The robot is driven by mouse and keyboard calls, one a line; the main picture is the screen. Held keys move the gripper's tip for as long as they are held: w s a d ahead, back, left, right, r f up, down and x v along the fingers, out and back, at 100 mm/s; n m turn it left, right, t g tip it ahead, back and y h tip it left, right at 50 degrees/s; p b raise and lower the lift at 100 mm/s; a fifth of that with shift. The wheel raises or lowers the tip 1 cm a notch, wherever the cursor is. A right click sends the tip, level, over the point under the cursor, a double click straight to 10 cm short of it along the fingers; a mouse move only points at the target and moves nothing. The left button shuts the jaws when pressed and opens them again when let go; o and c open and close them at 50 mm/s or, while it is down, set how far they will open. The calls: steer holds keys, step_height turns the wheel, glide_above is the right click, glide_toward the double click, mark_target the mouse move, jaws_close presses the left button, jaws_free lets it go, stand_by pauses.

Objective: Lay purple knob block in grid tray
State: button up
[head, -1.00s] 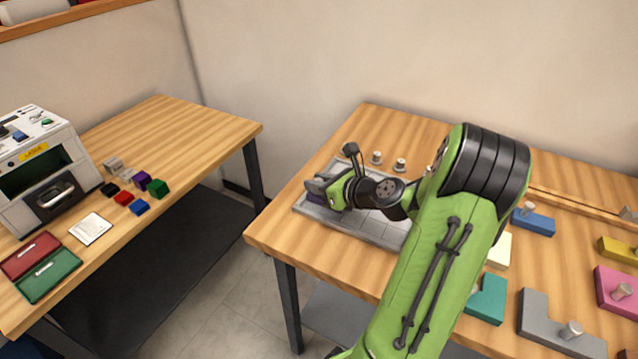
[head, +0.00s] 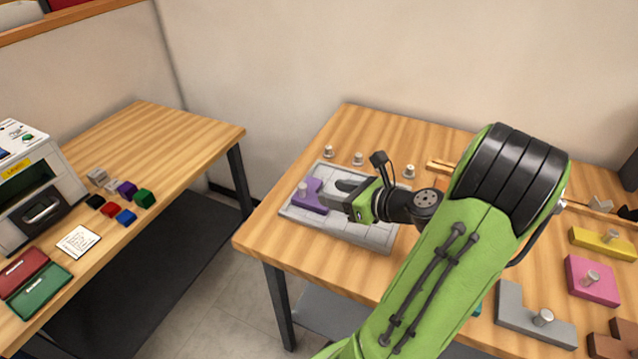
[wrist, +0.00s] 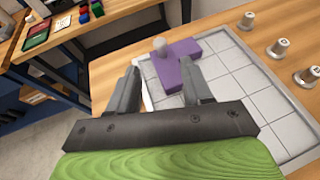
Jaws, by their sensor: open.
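The purple knob block (head: 311,197) lies in the grid tray (head: 370,236), at the tray's left end in the head view. Its knob points up. In the wrist view the purple block (wrist: 178,68) shows ahead of the fingertips, with its grey knob at its left part. The tray (wrist: 232,88) shows its grid lines there. My gripper (head: 338,195) is just right of the block in the head view. In the wrist view my gripper (wrist: 160,85) is open with nothing between its fingers. The block's near edge is close to the right fingertip; I cannot tell if they touch.
Several small metal knobs (head: 358,158) stand behind the tray. Yellow (head: 603,242), pink (head: 591,281) and grey (head: 530,318) knob blocks lie at the right. The left table holds a laser machine (head: 38,190) and small coloured cubes. The tray's other cells look empty.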

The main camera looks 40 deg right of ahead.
steer(key=shift+s+r, duration=0.2)
steer(key=shift+s, duration=0.1)
steer(key=w+a+n+g+y, duration=0.2)
steer(key=a+n+g, duration=0.6)
steer(key=a+n, duration=1)
steer(key=s+a+r+n+h, duration=0.1)
steer(key=s+a+r+n, duration=0.2)
steer(key=s+n, duration=0.3)
steer(key=s+a+r+n+h, duration=0.2)
steer(key=s+a+r+n, duration=0.1)
steer(key=n, duration=0.8)
steer(key=s+a, duration=0.1)
steer(key=s, duration=0.1)
steer(key=shift+s+a+r, duration=0.15)
steer(key=shift+s+a, duration=0.2)
steer(key=shift+s, duration=0.05)
